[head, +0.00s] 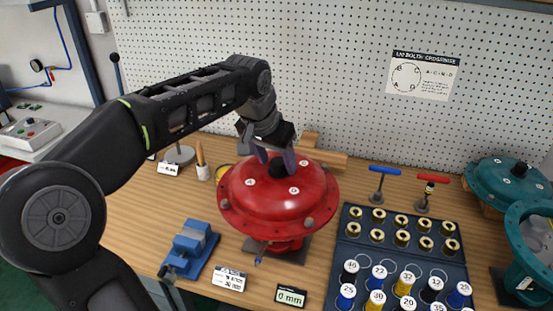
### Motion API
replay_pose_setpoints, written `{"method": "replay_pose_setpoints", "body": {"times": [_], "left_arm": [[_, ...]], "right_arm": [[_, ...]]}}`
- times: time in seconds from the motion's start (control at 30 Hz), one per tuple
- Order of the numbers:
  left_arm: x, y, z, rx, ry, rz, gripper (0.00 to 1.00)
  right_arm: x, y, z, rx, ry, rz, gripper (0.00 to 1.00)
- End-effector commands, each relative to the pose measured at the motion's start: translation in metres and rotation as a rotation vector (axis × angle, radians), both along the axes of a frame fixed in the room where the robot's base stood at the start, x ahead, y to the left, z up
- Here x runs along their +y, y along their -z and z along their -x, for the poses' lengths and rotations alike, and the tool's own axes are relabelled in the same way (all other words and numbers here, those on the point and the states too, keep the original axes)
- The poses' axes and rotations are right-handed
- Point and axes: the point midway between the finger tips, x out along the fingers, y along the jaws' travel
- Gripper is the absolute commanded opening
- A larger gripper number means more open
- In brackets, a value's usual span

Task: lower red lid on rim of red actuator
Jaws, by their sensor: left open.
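The red lid (262,196) is a wide dome with small white marks and a black knob (278,171) on top. It sits over the red actuator (288,244), whose lower body shows beneath it on a dark base plate. The lid looks level; I cannot tell whether any gap is left at the rim. My left gripper (276,160) is open at the top of the lid, its two pale fingers spread at the knob. I cannot tell whether they touch it. My right gripper is out of view.
A dark tray (355,244) with brass bushings and numbered bottles stands right. A blue vise (190,247) stands left, and a 0 mm display (290,296) in front. Blue and red T-handle tools (384,171) and teal actuators (505,180) are at right. A pegboard (330,80) closes the back.

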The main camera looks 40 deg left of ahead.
Motion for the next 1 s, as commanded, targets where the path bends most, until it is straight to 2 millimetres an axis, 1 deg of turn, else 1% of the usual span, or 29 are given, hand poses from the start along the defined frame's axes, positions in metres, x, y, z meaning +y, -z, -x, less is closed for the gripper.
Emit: {"method": "replay_pose_setpoints", "body": {"times": [0.17,0.4,0.5,0.63,1.0], "left_arm": [[0.0,-0.019,0.007,-0.006,-0.001,0.0,0.58],[-0.001,-0.057,0.022,-0.007,-0.001,0.0,0.58],[-0.001,-0.067,0.026,-0.007,-0.001,0.0,0.58],[-0.002,-0.071,0.028,-0.005,0.0,0.001,0.58],[-0.002,-0.071,0.028,-0.006,0.0,0.0,0.58]], "right_arm": [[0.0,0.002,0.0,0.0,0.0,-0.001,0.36],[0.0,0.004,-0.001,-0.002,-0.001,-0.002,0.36],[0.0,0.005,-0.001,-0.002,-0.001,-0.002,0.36],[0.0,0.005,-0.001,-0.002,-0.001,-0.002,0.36],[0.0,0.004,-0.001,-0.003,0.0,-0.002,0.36]]}}
